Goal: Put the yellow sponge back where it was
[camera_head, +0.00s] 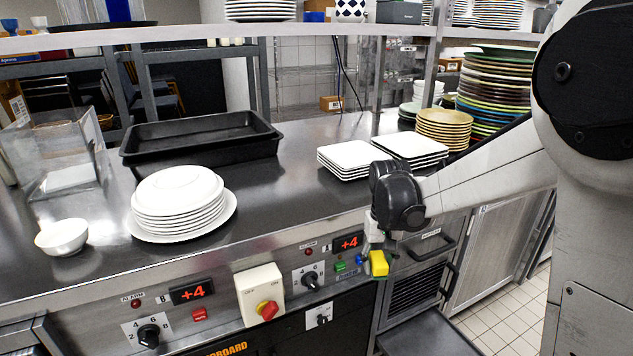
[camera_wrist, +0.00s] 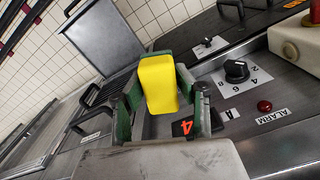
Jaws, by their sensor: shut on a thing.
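The yellow sponge (camera_head: 379,263) is a small block held in front of the counter's control panel, near the right +4 display. My gripper (camera_head: 377,250) is shut on it and hangs at the counter's front edge. In the wrist view the sponge (camera_wrist: 158,84) sits between the green fingers of my gripper (camera_wrist: 156,98), its yellow face toward the camera. The front panel with a knob and display shows behind it. I cannot tell from these frames which spot the sponge came from.
Round white plates (camera_head: 180,203), a white bowl (camera_head: 62,237), a black tray (camera_head: 201,140) and square white plates (camera_head: 350,158) stand on the steel counter (camera_head: 275,205). Coloured plates (camera_head: 493,92) are stacked at the back right. A red-and-white switch box (camera_head: 259,293) juts from the panel.

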